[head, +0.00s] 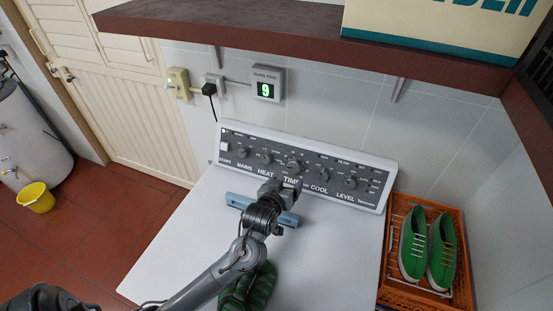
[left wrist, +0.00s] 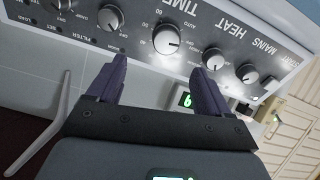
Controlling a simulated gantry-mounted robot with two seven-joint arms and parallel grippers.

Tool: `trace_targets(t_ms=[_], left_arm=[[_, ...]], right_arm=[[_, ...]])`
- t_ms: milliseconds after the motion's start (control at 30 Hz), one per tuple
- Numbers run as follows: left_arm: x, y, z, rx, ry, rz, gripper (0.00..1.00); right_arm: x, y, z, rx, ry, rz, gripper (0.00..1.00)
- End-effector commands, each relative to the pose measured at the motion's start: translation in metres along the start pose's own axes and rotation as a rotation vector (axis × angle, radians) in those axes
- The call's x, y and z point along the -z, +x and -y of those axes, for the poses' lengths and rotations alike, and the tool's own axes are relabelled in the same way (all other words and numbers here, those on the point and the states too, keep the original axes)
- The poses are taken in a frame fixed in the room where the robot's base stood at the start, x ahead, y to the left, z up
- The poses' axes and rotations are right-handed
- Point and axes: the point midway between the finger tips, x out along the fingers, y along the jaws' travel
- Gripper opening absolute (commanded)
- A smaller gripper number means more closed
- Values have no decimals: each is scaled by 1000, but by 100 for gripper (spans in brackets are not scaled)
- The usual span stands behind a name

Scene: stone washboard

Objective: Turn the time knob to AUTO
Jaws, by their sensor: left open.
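The time knob (head: 293,167) is the dark round knob above the TIME label, in the middle of the control panel (head: 378,204). In the left wrist view the panel appears upside down, and the time knob (left wrist: 167,40) lies just beyond my fingertips, roughly between them. My right gripper is out of view.
Other knobs flank it, such as the heat knob (head: 265,158) and the cool knob (head: 320,174). Green striped items (head: 262,285) lie at the front of the white top (head: 185,250). A shelf (head: 300,35) overhangs. Green shoes (head: 412,245) sit right.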

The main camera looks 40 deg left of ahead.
Motion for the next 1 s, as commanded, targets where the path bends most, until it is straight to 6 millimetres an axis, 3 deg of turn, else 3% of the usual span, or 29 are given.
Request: trace_targets(t_ms=[267,700,1000], left_arm=[[3,25,2,9,-10,-21,80],[4,92,3,8,-10,-19,80],[4,111,3,7,-11,-18,80]], right_arm=[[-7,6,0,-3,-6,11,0],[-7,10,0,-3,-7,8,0],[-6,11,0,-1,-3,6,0]])
